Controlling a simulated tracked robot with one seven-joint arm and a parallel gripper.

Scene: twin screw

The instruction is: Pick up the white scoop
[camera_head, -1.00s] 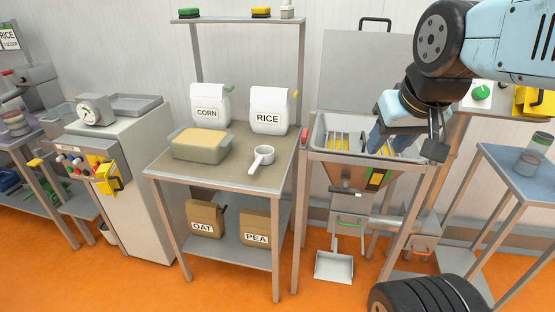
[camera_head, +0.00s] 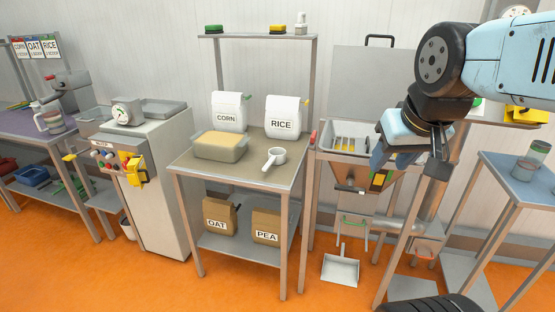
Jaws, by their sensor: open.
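The white scoop (camera_head: 275,156) lies on the top of the middle table (camera_head: 235,174), near its right front part. Its round cup is at the back and its handle points toward the front edge. My gripper (camera_head: 380,160) is up at the right, in front of the hopper machine, well to the right of the scoop and apart from it. It is open, and nothing shows between its fingers.
A tan bin (camera_head: 220,146) stands left of the scoop. White CORN (camera_head: 228,112) and RICE (camera_head: 283,117) bags stand behind. OAT (camera_head: 220,217) and PEA (camera_head: 266,226) bags sit on the lower shelf. The hopper machine (camera_head: 352,172) stands right of the table.

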